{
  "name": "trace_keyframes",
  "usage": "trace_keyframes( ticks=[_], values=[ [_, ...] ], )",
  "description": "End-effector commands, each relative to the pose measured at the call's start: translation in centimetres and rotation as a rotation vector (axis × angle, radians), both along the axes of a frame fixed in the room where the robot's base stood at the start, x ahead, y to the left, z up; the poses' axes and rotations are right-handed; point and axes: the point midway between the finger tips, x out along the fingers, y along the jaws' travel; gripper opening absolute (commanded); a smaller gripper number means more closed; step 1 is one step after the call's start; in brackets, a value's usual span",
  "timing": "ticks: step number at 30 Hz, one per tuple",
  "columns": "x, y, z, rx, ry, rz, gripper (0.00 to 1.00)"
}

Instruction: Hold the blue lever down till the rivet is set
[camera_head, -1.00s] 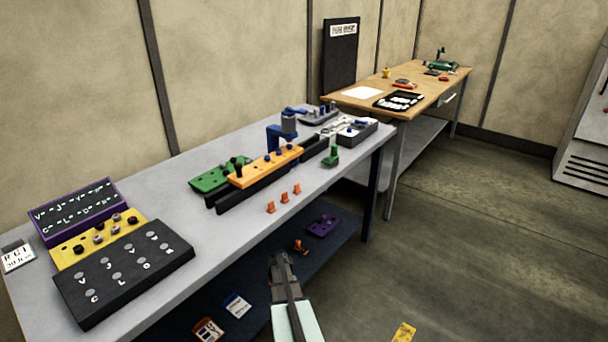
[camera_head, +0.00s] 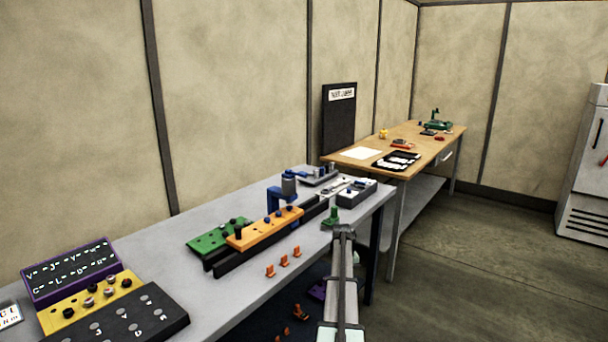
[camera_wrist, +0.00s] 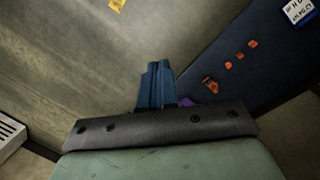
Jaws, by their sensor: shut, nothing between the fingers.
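A blue riveting press (camera_head: 280,197) with a grey cylindrical head stands on the grey bench, behind an orange bar (camera_head: 265,229) with dark and blue pegs.
A green plate (camera_head: 218,237) lies left of the orange bar. A black panel (camera_head: 138,318) is at the near left. A wooden table (camera_head: 425,150) stands behind; open floor is right.

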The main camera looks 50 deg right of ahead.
Motion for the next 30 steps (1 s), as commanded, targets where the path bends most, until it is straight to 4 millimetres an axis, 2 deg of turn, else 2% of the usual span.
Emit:
trace_keyframes(
  ticks=[1,6,11,15,23,30],
  values=[
    [0.3,-1.3,1.9,-0.006,-0.013,0.009,0.0],
    [1.2,-3.8,7.6,-0.013,-0.055,0.053,0.0],
    [2.6,-5.6,13.2,-0.017,-0.098,0.109,0.0],
    [4.4,-6.6,18.4,-0.018,-0.139,0.172,0.0],
    [8.9,-6.9,28.5,-0.015,-0.22,0.318,0.0],
    [13.5,-5.7,38.5,-0.013,-0.298,0.483,0.0]
  ],
)
